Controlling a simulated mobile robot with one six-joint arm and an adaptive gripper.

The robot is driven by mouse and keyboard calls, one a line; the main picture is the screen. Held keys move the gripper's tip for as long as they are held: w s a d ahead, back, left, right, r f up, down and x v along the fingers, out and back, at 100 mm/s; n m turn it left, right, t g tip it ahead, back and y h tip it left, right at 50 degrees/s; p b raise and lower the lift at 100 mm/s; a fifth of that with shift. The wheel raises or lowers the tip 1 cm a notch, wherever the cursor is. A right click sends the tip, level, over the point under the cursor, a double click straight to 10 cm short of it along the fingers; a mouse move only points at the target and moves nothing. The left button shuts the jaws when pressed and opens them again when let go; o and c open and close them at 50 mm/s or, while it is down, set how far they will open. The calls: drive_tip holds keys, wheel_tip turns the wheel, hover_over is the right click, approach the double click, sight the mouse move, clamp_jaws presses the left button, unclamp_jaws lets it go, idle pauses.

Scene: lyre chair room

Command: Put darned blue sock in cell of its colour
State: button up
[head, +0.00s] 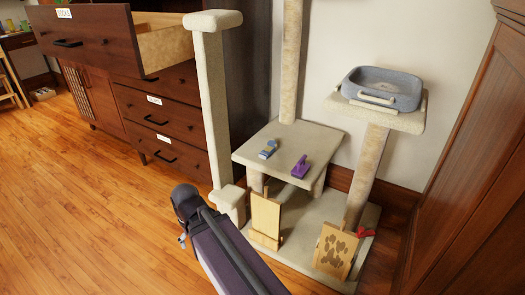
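A small blue item with a paler patch (268,149), which may be the darned blue sock, lies on the middle platform of the cat tree (265,163). It is too small to make out any darning. The top drawer (85,42) of the dark wood dresser is pulled out and has a white label, too small to read surely. Its pale inner side shows, but its floor and any cells are hidden. My arm (220,245) reaches in from the bottom, left of the cat tree. I cannot make out my gripper's fingers in this view.
A purple item (300,167) lies right of the blue one. A red item (364,232) is low by a board with dark patches (335,250). A grey-blue basket (383,88) tops the right post. A beige post (212,105) stands before the dresser.

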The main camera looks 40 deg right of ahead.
wheel_tip(320, 180, up, 9)
drive_tip(key=p, duration=0.7)
drive_tip(key=shift+p, duration=0.35)
drive_tip(key=c, duration=0.6)
